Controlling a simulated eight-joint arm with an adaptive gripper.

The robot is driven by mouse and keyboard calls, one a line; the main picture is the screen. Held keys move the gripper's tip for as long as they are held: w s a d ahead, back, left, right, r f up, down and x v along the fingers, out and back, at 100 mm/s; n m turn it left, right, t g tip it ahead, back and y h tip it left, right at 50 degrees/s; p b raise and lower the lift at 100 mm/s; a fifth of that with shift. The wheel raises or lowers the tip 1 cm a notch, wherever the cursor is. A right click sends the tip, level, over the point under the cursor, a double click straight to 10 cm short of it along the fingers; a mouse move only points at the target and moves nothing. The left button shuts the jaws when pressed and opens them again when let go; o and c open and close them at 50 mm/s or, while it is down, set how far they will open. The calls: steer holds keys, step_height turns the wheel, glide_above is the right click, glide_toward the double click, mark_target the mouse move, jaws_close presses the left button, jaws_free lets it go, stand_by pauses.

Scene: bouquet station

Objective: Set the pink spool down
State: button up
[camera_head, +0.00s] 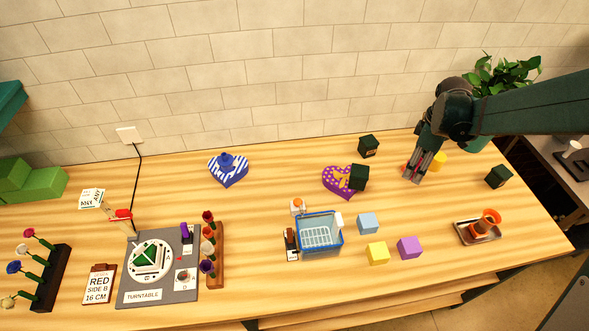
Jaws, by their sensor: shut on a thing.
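My gripper (415,177) points down over the back right of the wooden table, shut on the pink spool (405,167). Only a small pinkish-red bit of the spool shows at the left of the fingers; the rest is hidden. I cannot tell whether its underside touches the table. A yellow piece (438,160), perhaps another spool, stands just right of the fingers, partly behind them.
Dark green boxes (498,176) stand around the gripper, one beside a purple heart (338,180). A blue basket (320,234), colored cubes (377,253) and a tray (466,235) with an orange cup are nearer. Bare table (430,210) lies in front of the gripper.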

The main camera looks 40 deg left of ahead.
steer(key=shift+r, duration=0.7)
steer(key=s+a, duration=0.4)
steer(key=a, duration=1)
steer(key=s+a, duration=0.4)
steer(key=a, duration=0.9)
steer(key=s+a, duration=0.5)
steer(key=a, duration=0.9)
steer(key=shift+w+f, duration=0.1)
steer(key=shift+f, duration=2.5)
steer(key=shift+f, duration=0.15)
steer(key=shift+f, duration=3)
